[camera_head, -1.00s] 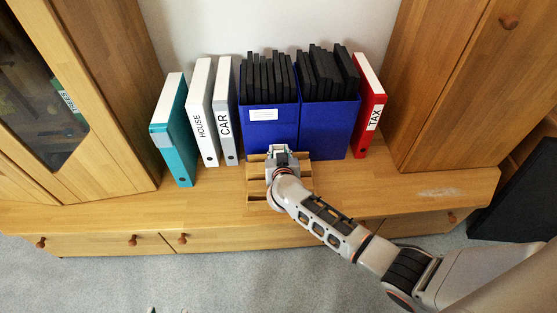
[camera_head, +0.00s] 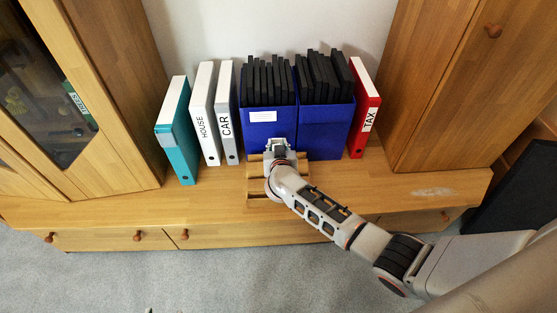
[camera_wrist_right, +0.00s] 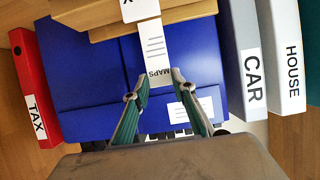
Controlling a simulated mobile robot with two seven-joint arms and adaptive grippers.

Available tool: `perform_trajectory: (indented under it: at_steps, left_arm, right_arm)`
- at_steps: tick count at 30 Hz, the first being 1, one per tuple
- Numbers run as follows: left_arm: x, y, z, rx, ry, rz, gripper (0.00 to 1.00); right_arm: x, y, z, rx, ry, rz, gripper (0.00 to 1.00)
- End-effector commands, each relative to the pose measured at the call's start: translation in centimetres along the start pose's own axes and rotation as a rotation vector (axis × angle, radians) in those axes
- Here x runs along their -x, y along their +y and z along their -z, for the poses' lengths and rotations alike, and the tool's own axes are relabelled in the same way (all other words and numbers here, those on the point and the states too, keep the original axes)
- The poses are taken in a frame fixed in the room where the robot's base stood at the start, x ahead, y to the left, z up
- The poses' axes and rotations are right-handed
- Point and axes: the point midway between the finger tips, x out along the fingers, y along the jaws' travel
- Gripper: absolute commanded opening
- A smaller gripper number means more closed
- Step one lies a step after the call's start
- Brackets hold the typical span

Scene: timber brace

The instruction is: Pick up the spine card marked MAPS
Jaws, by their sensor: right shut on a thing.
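The white spine card marked MAPS (camera_wrist_right: 154,45) shows in the right wrist view, its lettered end between the fingers of my right gripper (camera_wrist_right: 160,78). The gripper is shut on it, in front of a blue box (camera_wrist_right: 90,70). In the head view my right gripper (camera_head: 279,148) is at the front of the left blue box (camera_head: 257,139), above a slatted wooden rack (camera_head: 257,187). There the card cannot be made out clearly behind the gripper. My left gripper is not in view.
A teal binder (camera_head: 178,150), the HOUSE binder (camera_head: 205,90) and the CAR binder (camera_head: 226,90) stand left of the boxes. The red TAX binder (camera_head: 361,112) stands right. Black cases (camera_head: 325,75) fill the boxes. Cabinets flank both sides; the wooden top (camera_head: 400,185) has free room at right.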

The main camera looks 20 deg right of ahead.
Motion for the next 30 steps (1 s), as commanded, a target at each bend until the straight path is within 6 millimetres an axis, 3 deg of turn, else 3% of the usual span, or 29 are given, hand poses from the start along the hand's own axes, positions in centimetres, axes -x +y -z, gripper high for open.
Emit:
perform_trajectory:
  at_steps: [1,21,30]
  left_arm:
    - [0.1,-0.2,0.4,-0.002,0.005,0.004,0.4]
    - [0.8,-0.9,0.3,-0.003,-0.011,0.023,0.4]
    - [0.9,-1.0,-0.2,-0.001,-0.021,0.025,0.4]
  right_arm:
    - [0.2,-0.1,1.0,-0.002,0.007,0.001,0.0]
    - [1.7,-0.1,4.1,-0.002,0.005,0.001,0.0]
    - [2.0,0.0,4.2,0.0,-0.001,0.0,0.0]
